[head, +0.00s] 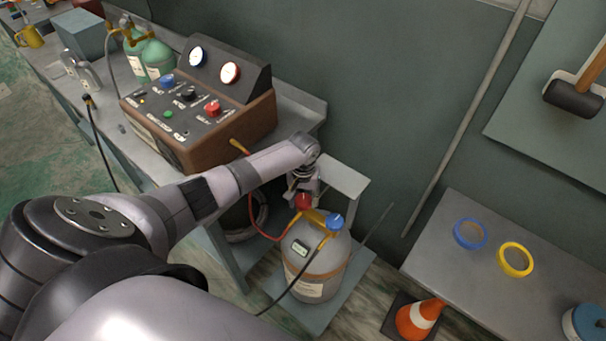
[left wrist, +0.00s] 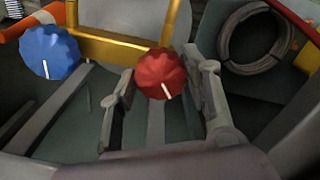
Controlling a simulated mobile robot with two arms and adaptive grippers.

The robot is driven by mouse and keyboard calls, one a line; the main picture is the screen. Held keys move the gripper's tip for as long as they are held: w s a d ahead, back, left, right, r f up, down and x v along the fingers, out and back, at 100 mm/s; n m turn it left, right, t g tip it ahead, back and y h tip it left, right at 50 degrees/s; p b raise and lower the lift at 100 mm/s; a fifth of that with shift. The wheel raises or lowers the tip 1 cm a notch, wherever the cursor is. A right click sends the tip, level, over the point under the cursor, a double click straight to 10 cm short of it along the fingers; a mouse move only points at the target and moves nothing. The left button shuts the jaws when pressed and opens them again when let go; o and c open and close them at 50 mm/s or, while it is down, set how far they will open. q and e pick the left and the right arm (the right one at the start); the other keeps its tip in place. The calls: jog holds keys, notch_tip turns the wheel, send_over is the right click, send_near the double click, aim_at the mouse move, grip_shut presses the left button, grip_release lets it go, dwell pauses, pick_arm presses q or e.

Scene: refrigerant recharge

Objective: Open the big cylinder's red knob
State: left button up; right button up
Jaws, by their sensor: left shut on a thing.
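The big cylinder (head: 322,268) is grey and stands upright on a low platform below the bench's right end. Its red knob (head: 304,202) sits on the brass valve at its top left, and a blue knob (head: 336,221) sits to the right. My left gripper (head: 303,192) reaches down onto the red knob. In the left wrist view the red knob (left wrist: 160,74) lies between the two fingers of my gripper, which is shut on it; its white mark points down and slightly right. The blue knob (left wrist: 50,52) is clear of the fingers. My right gripper is not in view.
A gauge console (head: 205,105) and small green cylinders (head: 150,58) stand on the bench. A red hose (head: 262,225) and a black hose (head: 290,285) run to the cylinder. A side table (head: 470,285) with tape rolls and a traffic cone (head: 418,318) are at right.

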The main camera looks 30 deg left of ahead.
pick_arm(q)
jog(key=n+p, duration=0.4)
jog(key=n, duration=0.1)
jog(key=shift+d+r+n, duration=0.15)
jog(key=shift+r+n, duration=0.05)
jog(key=shift+n, duration=0.1)
jog(key=n+p, duration=0.1)
jog(key=n, duration=0.1)
jog(key=shift+w+f+n, duration=0.1)
jog(key=shift+n, duration=0.2)
jog(key=shift+n+p, duration=0.7)
jog(key=shift+n, duration=0.7)
jog(key=o, duration=1.2)
jog(key=shift+f, duration=0.1)
jog(key=shift+c, duration=0.2)
